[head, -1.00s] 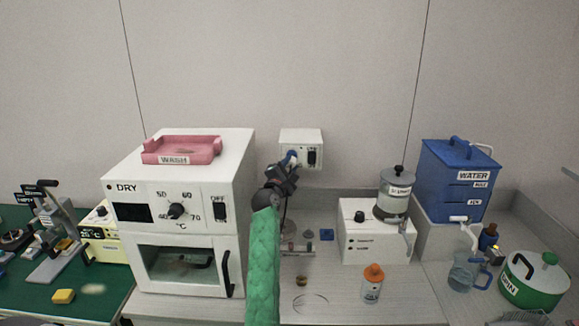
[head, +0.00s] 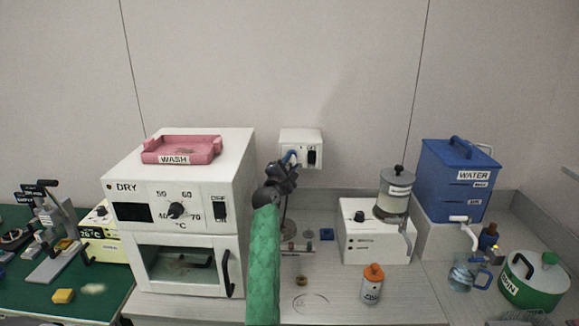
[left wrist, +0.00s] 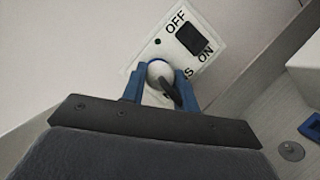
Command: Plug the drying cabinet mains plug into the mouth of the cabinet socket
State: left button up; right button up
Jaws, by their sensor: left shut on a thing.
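The cabinet socket (head: 313,136) is a white box on the back wall with a dark switch. In the left wrist view its face (left wrist: 205,62) shows OFF and ON marks beside a black switch. My left gripper (head: 291,157) is at the lower left of the socket face. Its blue fingers (left wrist: 160,84) are shut on the white, round mains plug (left wrist: 157,72), which has a dark cord at its back. The plug lies in front of the socket face. The mouth is hidden behind it, so I cannot tell how far in it is. My right gripper is not in view.
The white drying cabinet (head: 190,258) stands left of my arm, with a pink WASH tray (head: 200,152) on top. A white machine (head: 362,247), an orange-capped bottle (head: 372,290) and a blue water tank (head: 440,180) stand to the right.

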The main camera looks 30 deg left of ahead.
aim_at(288, 165)
pick_arm(q)
jog(key=shift+w+a, duration=0.35)
jog(key=shift+w, duration=0.15)
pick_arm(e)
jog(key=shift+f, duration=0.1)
pick_arm(q)
jog(key=o, duration=1)
jog(key=shift+o, duration=0.2)
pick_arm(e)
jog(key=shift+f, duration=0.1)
pick_arm(q)
jog(key=shift+b+v, duration=0.6)
jog(key=shift+v, duration=0.65)
jog(key=b+v, duration=0.1)
jog(key=v, duration=0.2)
jog(key=shift+s+f, duration=0.2)
jog(key=shift+s, duration=0.1)
jog(key=shift+b+v, duration=0.35)
jog(key=shift+v, duration=0.45)
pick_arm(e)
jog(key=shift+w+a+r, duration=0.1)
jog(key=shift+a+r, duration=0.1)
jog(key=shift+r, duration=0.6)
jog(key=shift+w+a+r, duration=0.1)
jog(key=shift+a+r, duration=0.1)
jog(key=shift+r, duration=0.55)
pick_arm(q)
jog(key=shift+r, duration=0.15)
